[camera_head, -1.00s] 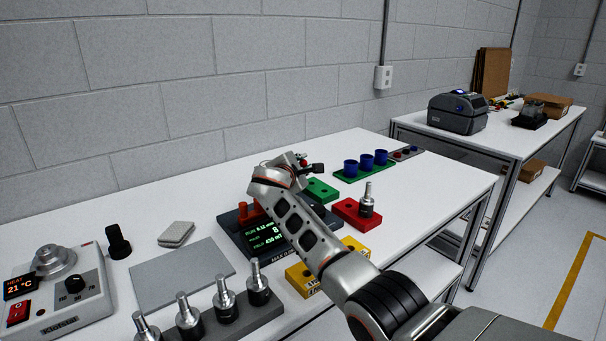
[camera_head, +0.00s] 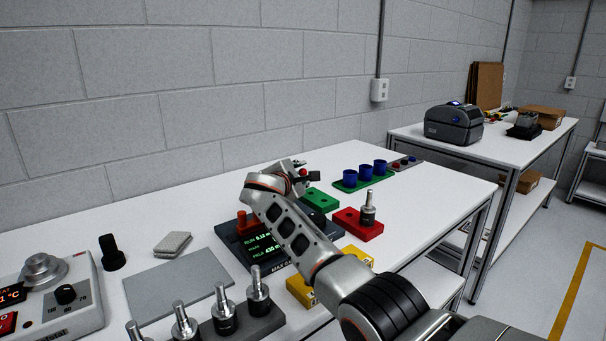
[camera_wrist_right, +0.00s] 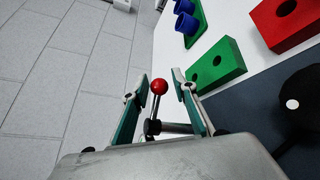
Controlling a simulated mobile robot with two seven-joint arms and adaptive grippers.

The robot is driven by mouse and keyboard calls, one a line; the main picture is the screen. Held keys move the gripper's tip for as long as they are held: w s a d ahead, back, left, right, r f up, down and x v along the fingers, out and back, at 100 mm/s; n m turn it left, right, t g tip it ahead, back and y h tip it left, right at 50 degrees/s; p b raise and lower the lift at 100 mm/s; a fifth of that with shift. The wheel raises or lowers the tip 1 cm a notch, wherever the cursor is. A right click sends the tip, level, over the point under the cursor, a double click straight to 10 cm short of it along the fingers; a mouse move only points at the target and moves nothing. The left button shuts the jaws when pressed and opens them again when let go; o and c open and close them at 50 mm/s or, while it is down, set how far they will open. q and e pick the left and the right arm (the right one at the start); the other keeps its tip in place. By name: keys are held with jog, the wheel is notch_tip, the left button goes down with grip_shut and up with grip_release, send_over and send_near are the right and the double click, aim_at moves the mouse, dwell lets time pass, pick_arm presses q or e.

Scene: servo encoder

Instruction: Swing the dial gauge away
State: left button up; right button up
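A red ball knob (camera_wrist_right: 159,87) on a short stem rises from a black joint (camera_wrist_right: 152,127) with a metal rod, seen in the right wrist view. I take this to be part of the dial gauge's swing arm; the gauge face is not clearly visible. My right gripper (camera_wrist_right: 158,90) is open, its two fingers standing apart on either side of the knob, with visible gaps. In the head view my right gripper (camera_head: 296,168) is over the far end of the dark test station (camera_head: 232,246), which has a lit display (camera_head: 262,247). My left gripper is out of view.
A green block (camera_head: 321,199), a red block (camera_head: 350,224) with a metal-shafted part (camera_head: 368,207), and a yellow block (camera_head: 302,291) surround the station. A rack of shafted parts (camera_head: 255,325), a grey mat (camera_head: 178,287) and a heater (camera_head: 62,315) lie nearer. Blue cups (camera_head: 365,172) stand behind.

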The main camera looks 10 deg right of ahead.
dwell(0.3)
notch_tip(320, 180, up, 9)
jog(key=shift+s+a, duration=0.1)
jog(key=shift+r, duration=0.5)
